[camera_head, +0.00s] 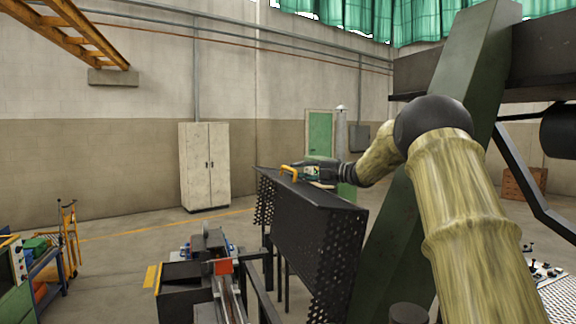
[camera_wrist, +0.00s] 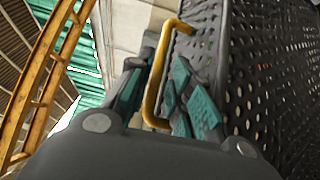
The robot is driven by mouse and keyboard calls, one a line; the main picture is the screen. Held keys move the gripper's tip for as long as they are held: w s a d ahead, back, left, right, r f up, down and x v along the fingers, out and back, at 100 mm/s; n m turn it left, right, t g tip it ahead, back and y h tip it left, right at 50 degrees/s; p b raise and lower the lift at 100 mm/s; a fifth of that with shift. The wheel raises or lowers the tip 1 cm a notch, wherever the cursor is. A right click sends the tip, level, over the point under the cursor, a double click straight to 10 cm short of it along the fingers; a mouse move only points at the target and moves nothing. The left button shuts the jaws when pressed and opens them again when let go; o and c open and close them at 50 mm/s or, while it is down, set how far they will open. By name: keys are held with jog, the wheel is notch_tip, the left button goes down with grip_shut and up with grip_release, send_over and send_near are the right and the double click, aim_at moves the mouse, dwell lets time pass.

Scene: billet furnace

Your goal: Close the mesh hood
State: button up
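The mesh hood (camera_head: 312,232) is a black perforated sheet with a solid top strip, standing tilted in the middle of the head view. Its mesh (camera_wrist: 275,75) fills the right side of the wrist view. A yellow U-shaped handle (camera_head: 289,172) sits at the hood's upper edge; in the wrist view the handle (camera_wrist: 153,88) runs between my gripper's teal-padded fingers. My gripper (camera_head: 304,173) is at the hood's top edge, with one finger on each side of the handle bar. Whether the pads press on the bar is not clear.
A dark green slanted post (camera_head: 440,130) stands close to my arm on the right. A white cabinet (camera_head: 205,166) stands by the wall. Floor is open at the left middle.

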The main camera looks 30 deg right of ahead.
aim_at(289, 169)
jog(key=p+x, duration=0.1)
jog(key=x, duration=0.2)
jog(key=shift+w+d+r+p, duration=0.1)
jog(key=shift+d+p, duration=0.05)
jog(key=shift+p, duration=0.15)
jog(key=shift+w+a, duration=0.5)
jog(key=shift+w, duration=0.05)
jog(key=shift+d, duration=0.1)
grip_shut()
